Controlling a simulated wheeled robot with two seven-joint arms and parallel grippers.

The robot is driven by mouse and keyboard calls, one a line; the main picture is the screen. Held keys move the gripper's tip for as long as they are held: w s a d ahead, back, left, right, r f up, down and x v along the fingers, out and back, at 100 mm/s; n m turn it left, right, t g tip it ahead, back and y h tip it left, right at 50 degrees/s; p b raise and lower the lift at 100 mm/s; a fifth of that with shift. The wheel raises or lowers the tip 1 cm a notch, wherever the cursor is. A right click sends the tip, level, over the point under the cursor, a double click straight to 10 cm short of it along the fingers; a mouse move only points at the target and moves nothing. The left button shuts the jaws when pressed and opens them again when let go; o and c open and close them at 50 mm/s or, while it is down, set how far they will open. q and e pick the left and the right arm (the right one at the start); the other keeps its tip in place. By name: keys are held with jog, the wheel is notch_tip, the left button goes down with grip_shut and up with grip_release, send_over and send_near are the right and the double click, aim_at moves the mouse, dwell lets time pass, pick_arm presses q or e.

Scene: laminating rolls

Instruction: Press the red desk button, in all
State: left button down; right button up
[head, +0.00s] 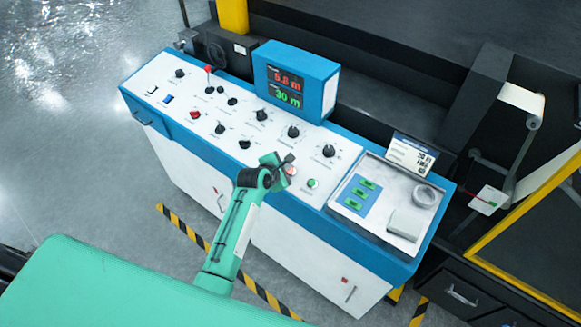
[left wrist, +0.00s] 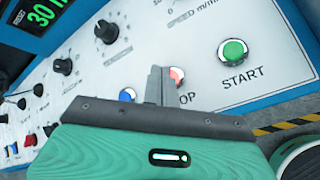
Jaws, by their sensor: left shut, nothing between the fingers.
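The red button (head: 291,170) is on the sloped white desk panel, left of the green button. In the left wrist view the red button (left wrist: 177,77) is partly hidden behind my fingers, and only "OP" of its label shows. My left gripper (head: 288,160) is shut and empty, with its fingertips over the panel beside the red button. In the left wrist view my left gripper (left wrist: 160,73) overlaps the button's left side. I cannot tell whether the fingertips touch it. My right gripper is in neither view.
The green START button (left wrist: 233,53) is to the right of the red one; a blue button (left wrist: 127,95) is to the left. Several black knobs (head: 293,131) and a display box (head: 294,80) stand behind. A tray (head: 408,172) is at the desk's right. Another red button (head: 195,114) is far left.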

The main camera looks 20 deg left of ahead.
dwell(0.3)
pick_arm(q)
jog(key=r+p, duration=0.3)
jog(key=shift+s+r, duration=0.15)
jog(key=shift+s, duration=0.1)
jog(key=shift+a+r, duration=0.1)
jog(key=shift+r, duration=0.15)
jog(key=shift+s+r, duration=0.2)
jog(key=shift+r, duration=0.4)
